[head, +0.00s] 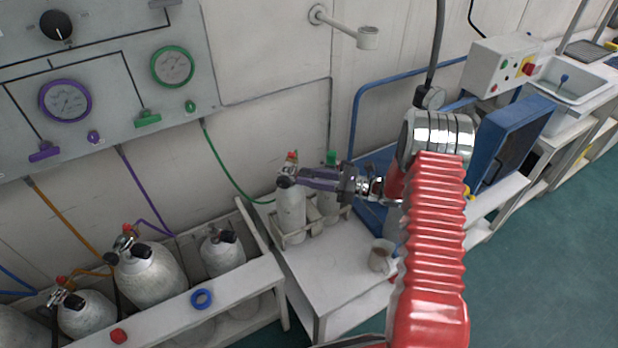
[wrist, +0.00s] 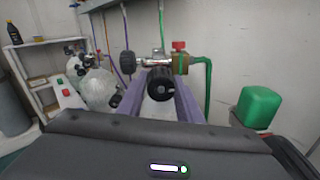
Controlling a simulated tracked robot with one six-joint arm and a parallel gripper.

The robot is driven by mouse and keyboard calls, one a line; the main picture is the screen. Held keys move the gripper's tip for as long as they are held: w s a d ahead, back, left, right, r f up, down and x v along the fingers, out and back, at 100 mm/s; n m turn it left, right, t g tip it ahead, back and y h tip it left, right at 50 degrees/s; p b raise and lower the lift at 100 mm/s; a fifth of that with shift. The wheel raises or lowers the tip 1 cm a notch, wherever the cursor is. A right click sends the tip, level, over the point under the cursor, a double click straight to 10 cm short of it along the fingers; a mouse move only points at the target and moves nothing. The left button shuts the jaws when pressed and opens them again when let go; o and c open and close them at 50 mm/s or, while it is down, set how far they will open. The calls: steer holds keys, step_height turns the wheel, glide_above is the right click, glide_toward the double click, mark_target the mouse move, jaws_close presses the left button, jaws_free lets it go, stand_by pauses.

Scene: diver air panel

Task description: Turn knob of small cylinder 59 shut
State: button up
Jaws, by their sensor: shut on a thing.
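A small white cylinder (head: 291,212) stands upright in a low rack on the white side table, with a red-topped valve above it. No number is readable on it. My gripper (head: 287,178) reaches in from the right at the valve's height. In the wrist view my purple fingers (wrist: 160,100) lie on either side of a black knob (wrist: 161,84) and are shut on it. A second black knob (wrist: 128,63) is on the valve's left, and the red top (wrist: 179,45) is to its right. My fingers hide part of the valve in the head view.
A second cylinder with a green top (head: 331,158) stands just right in the rack; its green top also shows in the wrist view (wrist: 258,106). A cup (head: 381,257) stands on the table. Larger cylinders (head: 150,275) stand left. A green hose (head: 228,175) hangs behind.

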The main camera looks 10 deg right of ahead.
steer(key=o, duration=1)
steer(key=shift+o, duration=0.2)
steer(key=v, duration=1.2)
